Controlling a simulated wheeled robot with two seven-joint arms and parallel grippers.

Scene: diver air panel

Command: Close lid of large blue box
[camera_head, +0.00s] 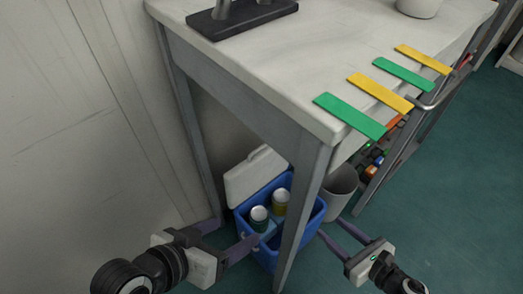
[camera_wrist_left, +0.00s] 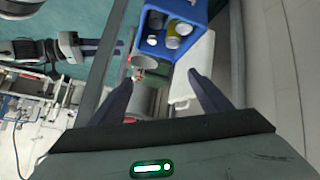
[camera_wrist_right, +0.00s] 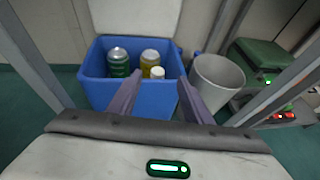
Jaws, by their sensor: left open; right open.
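The large blue box (camera_head: 314,217) stands on the floor under the table. Its white lid (camera_head: 256,175) is open and tilted up at the back left of the box. Cans (camera_head: 281,198) stand inside; the right wrist view shows a green can (camera_wrist_right: 118,62), a yellow one and a white-capped item (camera_wrist_right: 157,73). My left gripper (camera_head: 238,238) is open at the left of the box, its fingers pointing toward it. My right gripper (camera_head: 328,228) is open at the right of the box, near its front right side. The left wrist view also shows the lid (camera_wrist_left: 195,72) beside the box (camera_wrist_left: 187,10).
A table leg (camera_head: 303,210) stands in front of the box, between my grippers. A grey bin (camera_head: 340,188) stands right of the box. The tabletop (camera_head: 290,60) overhangs, with green and yellow strips (camera_head: 350,115) at its edge. The floor at right is clear.

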